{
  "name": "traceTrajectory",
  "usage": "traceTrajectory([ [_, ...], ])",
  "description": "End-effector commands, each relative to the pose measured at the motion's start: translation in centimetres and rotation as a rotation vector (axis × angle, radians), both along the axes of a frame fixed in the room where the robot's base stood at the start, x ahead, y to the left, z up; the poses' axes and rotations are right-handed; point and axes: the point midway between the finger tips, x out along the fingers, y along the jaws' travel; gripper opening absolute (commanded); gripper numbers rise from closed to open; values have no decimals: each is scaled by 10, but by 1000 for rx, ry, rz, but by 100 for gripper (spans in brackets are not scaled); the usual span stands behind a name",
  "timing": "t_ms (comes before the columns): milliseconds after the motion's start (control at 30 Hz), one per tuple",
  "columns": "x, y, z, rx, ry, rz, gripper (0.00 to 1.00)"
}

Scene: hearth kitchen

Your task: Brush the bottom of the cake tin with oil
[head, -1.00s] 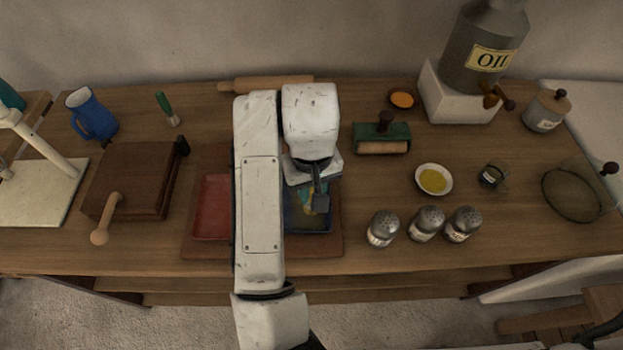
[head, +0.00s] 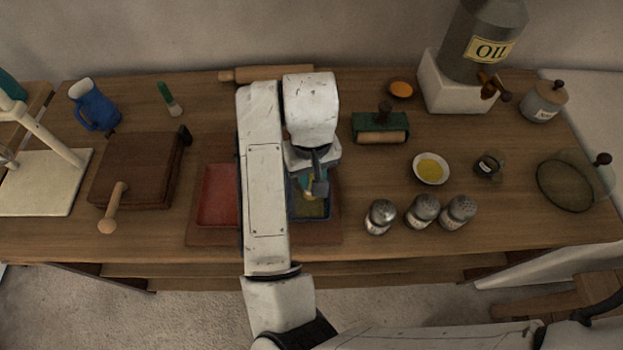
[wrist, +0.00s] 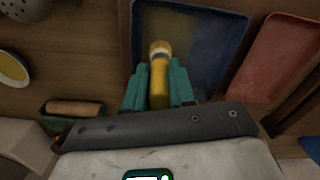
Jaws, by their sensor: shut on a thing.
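My gripper (head: 308,186) is over the blue tin (head: 327,214), which lies right of a red tin (head: 218,195) on a brown board. In the wrist view my gripper's teal fingers (wrist: 158,90) are shut on a brush (wrist: 159,70) with a yellow handle. Part of the tin's floor has an olive-yellow tint. A small white bowl of yellow oil (head: 431,168) stands to the right.
Several shakers (head: 423,211) stand at the front right. The oil can (head: 484,50) stands at the back right. A brown box (head: 137,170) is left of the board.

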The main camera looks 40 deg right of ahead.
Motion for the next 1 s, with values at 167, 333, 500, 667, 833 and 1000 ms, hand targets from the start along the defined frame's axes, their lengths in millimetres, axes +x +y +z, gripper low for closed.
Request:
traceTrajectory([
  [167, 5, -4, 0, 0, -1, 0, 0],
  [333, 12, -9, 1, 0, 0, 0, 0],
  [500, 23, -18, 1, 0, 0, 0, 0],
  [667, 31, -24, 0, 0, 0, 0, 0],
  [833, 34, -25, -1, 0, 0, 1, 0],
  [1000, 38, -19, -2, 0, 0, 2, 0],
])
